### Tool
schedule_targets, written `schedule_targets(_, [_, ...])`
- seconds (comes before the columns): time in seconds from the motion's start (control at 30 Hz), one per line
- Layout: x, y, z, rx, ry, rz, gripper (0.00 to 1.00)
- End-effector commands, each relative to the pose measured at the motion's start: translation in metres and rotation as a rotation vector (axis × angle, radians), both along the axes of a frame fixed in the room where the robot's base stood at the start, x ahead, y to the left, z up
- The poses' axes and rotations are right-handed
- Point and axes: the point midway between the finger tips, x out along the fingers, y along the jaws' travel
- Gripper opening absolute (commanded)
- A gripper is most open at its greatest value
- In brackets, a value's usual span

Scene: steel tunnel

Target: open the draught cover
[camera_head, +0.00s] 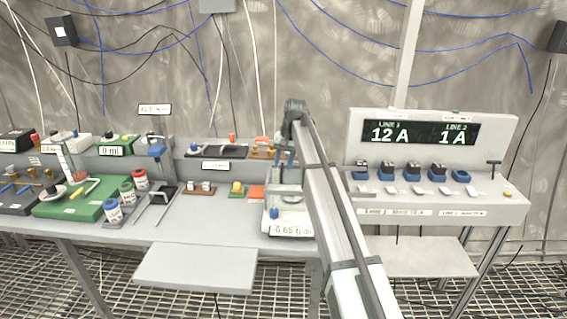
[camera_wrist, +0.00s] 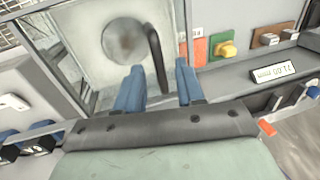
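The draught cover (camera_head: 288,178) is a clear box on the balance (camera_head: 290,231) at mid-table in the head view, partly hidden by my arm. In the wrist view, the balance's round pan (camera_wrist: 124,40) shows with a dark bar-like handle (camera_wrist: 155,50) beside it. My gripper (camera_wrist: 160,70) has two blue fingers spread apart. The lower end of the dark handle lies between or just beyond the fingertips, with gaps showing on both sides. In the head view my gripper (camera_head: 284,158) points down at the cover's top. I cannot tell whether the cover is fully closed.
Left of the balance are an orange block (camera_head: 257,192), a green block with a yellow knob (camera_head: 237,189) and a stand (camera_head: 157,185). Right stands a panel (camera_head: 432,145) with several blue holders. A grey shelf (camera_head: 196,268) juts out in front.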

Motion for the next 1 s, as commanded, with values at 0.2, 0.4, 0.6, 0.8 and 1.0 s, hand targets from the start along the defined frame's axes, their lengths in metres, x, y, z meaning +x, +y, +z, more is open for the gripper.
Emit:
schedule_targets(0.2, [-0.0001,0.0001,0.0,0.0,0.0,0.0,0.35])
schedule_targets(0.4, [-0.0001,0.0001,0.0001,0.0,0.0,0.0,0.16])
schedule_targets(0.6, [-0.0001,0.0001,0.0001,0.0,0.001,0.0,0.0])
schedule_targets(0.8, [-0.0001,0.0001,0.0002,0.0,0.001,0.0,0.0])
schedule_targets(1.0, [-0.0001,0.0001,0.0002,0.0,0.001,0.0,0.0])
